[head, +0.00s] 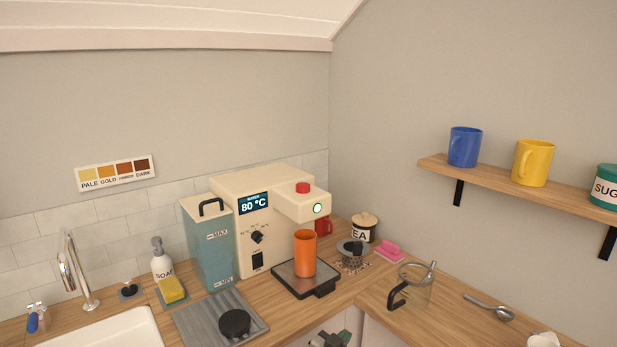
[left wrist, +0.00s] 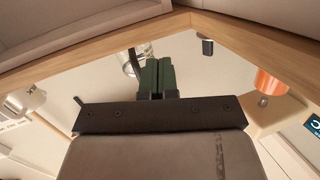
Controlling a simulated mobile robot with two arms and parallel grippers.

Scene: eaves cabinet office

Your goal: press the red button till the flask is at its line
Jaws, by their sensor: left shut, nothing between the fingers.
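The red button (head: 302,187) sits on top of the cream dispenser's overhanging head (head: 303,205). The orange flask (head: 305,253) stands upright on the dark drip tray (head: 325,288) under that head. Neither its line nor the level inside can be made out. The flask also shows at the right of the left wrist view (left wrist: 268,85). My left gripper (head: 333,339) is at the bottom edge of the head view, below the counter's front edge, well away from the button. In the left wrist view its dark green fingers (left wrist: 158,65) are shut and empty. My right gripper is not in view.
The dispenser display (head: 253,202) reads 80 °C. A teal water tank (head: 213,250) stands left of it. A glass jug (head: 412,285) with a black handle and a spoon (head: 490,307) lie right. A shelf (head: 500,180) holds mugs.

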